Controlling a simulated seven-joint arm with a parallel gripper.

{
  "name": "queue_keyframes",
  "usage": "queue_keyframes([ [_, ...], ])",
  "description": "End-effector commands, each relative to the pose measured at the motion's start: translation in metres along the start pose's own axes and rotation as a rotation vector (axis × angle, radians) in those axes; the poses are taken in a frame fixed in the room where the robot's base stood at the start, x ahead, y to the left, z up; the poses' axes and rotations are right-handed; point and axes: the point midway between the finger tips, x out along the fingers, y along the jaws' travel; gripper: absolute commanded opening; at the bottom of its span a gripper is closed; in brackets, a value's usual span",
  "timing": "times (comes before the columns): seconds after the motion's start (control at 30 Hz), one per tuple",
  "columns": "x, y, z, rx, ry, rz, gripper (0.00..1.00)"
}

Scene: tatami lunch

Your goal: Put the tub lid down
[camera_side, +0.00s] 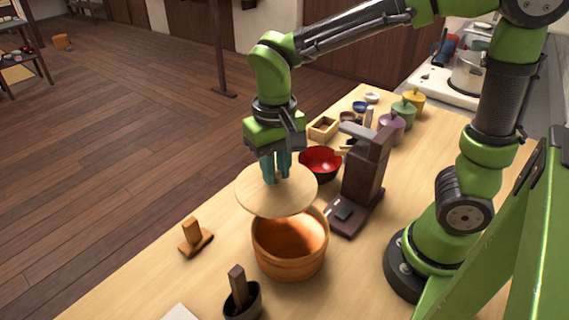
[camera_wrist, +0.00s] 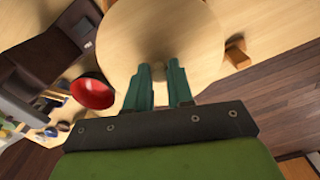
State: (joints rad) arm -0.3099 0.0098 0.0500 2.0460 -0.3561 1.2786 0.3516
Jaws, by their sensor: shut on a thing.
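The tub lid (camera_side: 262,199) is a round, pale wooden disc. My gripper (camera_side: 275,172) is shut on the knob at its middle and holds it up, a little tilted, in the side view. In the wrist view my gripper (camera_wrist: 160,85) has its teal fingers around the knob, and the lid (camera_wrist: 160,32) fills the upper middle. The wooden tub (camera_side: 290,245) stands open on the table below the lid, its orange-brown inside showing. The lid overlaps the tub's far left rim in the picture. The wrist view does not clearly show the tub.
A small wooden stand (camera_side: 195,238) is left of the tub. A dark cup with a wooden piece (camera_side: 242,300) is in front. A dark brown machine (camera_side: 362,185) and a red bowl (camera_side: 321,163) stand behind and right. The table's left strip (camera_side: 150,275) is mostly clear.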

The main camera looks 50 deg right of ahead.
Motion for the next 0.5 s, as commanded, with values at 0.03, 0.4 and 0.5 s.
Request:
queue_keyframes([
  [0.03,0.011,-0.001,-0.02,0.015,-0.006,0.004,0.0],
  [0.4,0.054,-0.009,-0.124,-0.038,0.001,0.0,0.0],
  [0.5,0.053,-0.013,-0.131,-0.065,0.001,0.0,0.0],
])
